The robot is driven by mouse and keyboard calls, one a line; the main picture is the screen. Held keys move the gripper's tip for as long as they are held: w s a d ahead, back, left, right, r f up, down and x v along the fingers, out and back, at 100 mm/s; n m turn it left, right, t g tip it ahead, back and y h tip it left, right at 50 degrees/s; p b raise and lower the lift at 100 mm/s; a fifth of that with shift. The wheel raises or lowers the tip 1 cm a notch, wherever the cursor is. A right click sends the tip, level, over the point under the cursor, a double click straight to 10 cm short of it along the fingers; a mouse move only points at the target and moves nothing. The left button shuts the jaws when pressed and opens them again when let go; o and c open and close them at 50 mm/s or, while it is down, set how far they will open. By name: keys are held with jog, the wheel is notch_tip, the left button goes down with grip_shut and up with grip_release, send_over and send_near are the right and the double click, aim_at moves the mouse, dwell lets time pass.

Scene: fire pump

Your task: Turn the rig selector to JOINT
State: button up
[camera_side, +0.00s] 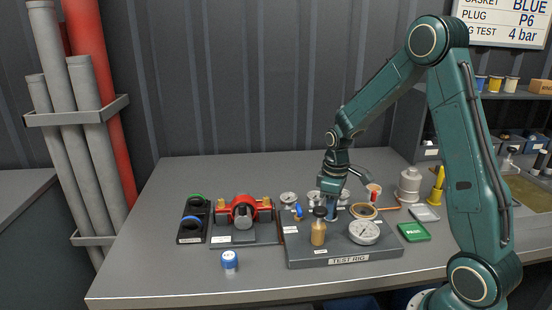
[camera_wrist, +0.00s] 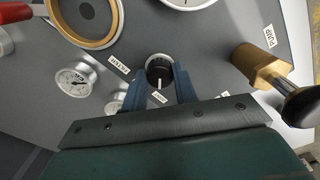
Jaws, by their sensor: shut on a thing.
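The rig selector (camera_wrist: 157,69) is a round black knob with a white pointer line, set in a pale ring on the grey test rig. In the wrist view its pointer points down the picture, towards a small label (camera_wrist: 159,97) too small to read surely. A second label (camera_wrist: 118,64) lies up and to its left. My gripper (camera_wrist: 160,82) has its blue fingers on both sides of the knob, shut on it. In the side view my gripper (camera_side: 331,211) reaches down onto the test rig (camera_side: 345,262) and hides the selector.
A red pump part (camera_side: 243,211) lies left of the rig, a blue-capped jar (camera_side: 229,261) in front. The table's left side is clear.

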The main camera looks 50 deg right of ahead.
dwell(0.4)
jog(key=o, duration=1)
jog(key=shift+r, duration=0.15)
notch_tip(320, 180, up, 14)
jog(key=shift+f, duration=0.2)
jog(key=shift+a, duration=0.1)
jog(key=s+a+r+m+t, duration=0.1)
jog(key=s+a+r+t, duration=0.1)
jog(key=s+a, duration=0.3)
jog(key=s+a+r+m+t, duration=0.1)
jog(key=s+a, duration=0.4)
jog(key=s, duration=0.1)
jog(key=s+a+r+m+t, duration=0.1)
jog(key=s+a+r+t, duration=0.1)
jog(key=s+a, duration=0.3)
jog(key=shift+s+a+r+t, duration=0.3)
jog(key=shift+s+a, duration=0.05)
jog(key=shift+s, duration=0.25)
